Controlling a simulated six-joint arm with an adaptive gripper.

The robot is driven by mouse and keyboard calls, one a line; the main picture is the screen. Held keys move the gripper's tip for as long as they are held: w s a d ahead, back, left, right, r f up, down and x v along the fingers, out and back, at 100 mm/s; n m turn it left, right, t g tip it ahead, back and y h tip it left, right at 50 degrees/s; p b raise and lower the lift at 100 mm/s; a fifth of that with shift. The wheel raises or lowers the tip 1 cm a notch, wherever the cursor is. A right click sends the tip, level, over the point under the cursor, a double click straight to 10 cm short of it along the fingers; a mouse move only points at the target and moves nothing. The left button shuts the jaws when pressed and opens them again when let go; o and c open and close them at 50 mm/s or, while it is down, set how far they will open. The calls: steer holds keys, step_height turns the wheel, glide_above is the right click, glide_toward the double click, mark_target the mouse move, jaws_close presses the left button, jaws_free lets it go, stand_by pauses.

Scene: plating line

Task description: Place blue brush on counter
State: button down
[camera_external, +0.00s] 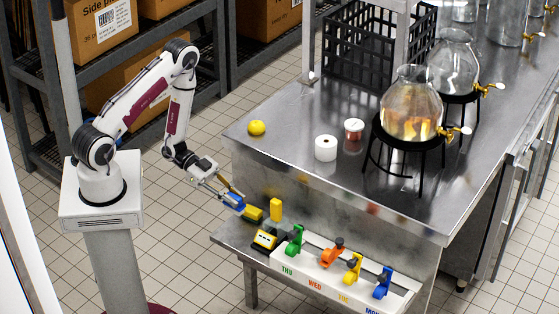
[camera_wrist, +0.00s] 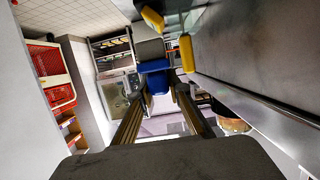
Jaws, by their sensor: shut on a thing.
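My gripper (camera_external: 226,193) is shut on the blue brush (camera_external: 235,201) at the left end of the steel counter's lower ledge. In the wrist view the blue brush (camera_wrist: 156,76) lies across the far end of my gripper's fingers (camera_wrist: 160,95). Whether the brush touches the ledge cannot be told. The steel counter (camera_external: 300,122) has a wide upper top and a lower front ledge (camera_external: 229,235). A yellow piece (camera_external: 252,213) lies close beside the brush, and an upright yellow block (camera_external: 276,209) stands to its right.
A white day-labelled rack (camera_external: 318,279) with green, orange, yellow and blue pieces fills the ledge to the right. A black-and-yellow item (camera_external: 264,240) sits by it.

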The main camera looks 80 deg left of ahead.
step_height(320, 180, up, 31)
steer(key=w+a+r+n+t+y, duration=0.25)
steer(key=w+a+n+y, duration=0.2)
steer(key=w+a, duration=0.45)
steer(key=w+a+r+n+t+y, duration=0.2)
steer(key=w+a+r+n+y, duration=0.3)
steer(key=w, duration=0.7)
steer(key=w+a+f+n+y, duration=0.2)
steer(key=w+f+y, duration=0.1)
steer(key=f, duration=0.3)
steer(key=w+a+f+n+g+y, duration=0.1)
steer(key=w+a+f+n+y, duration=0.1)
steer(key=f, duration=0.4)
steer(key=shift+w+f+y, duration=0.2)
steer(key=shift+w+y, duration=0.4)
steer(key=shift+y, duration=0.25)
stand_by(1.1)
steer(key=shift+f+g, duration=0.1)
steer(key=shift+g, duration=0.15)
steer(key=shift+f, duration=3)
